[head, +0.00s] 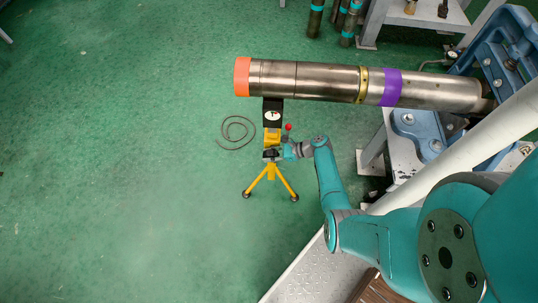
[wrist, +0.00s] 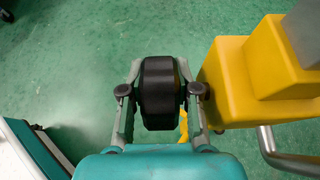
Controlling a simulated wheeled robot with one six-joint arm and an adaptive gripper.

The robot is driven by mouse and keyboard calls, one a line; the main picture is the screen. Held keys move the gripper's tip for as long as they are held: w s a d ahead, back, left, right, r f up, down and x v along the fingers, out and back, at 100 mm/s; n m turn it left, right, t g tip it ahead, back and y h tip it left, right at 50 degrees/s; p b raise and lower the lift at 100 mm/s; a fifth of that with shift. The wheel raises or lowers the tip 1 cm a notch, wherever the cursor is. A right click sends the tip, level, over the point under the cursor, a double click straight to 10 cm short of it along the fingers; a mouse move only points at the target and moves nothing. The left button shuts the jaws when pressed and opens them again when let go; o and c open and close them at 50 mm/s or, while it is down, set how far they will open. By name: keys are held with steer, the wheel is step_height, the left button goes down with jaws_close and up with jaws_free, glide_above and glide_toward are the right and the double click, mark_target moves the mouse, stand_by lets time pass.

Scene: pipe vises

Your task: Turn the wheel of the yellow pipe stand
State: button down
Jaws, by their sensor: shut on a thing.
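The yellow pipe stand (head: 270,171) stands on the green floor under the orange-capped end of a long metal pipe (head: 315,82). Its yellow body (wrist: 258,75) fills the right of the wrist view. The black wheel (wrist: 159,92) is at the middle of the wrist view, to the left of that body. My gripper (wrist: 160,94) is shut on the wheel, with one finger on each side of it. In the head view my gripper (head: 279,152) is at the stand, just above its legs. The wheel is small and dark there.
The pipe's right end sits in a blue vise (head: 425,130). A thin hose (head: 236,132) lies coiled on the floor left of the stand. A red ball knob (head: 288,127) is beside the stand. The floor to the left is open.

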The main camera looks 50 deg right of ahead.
steer(key=shift+t+y, duration=0.3)
steer(key=shift+t, duration=0.1)
steer(key=c, duration=1.1)
jaws_free()
steer(key=shift+s+d, duration=0.1)
steer(key=v, duration=1.2)
steer(key=shift+r, duration=0.1)
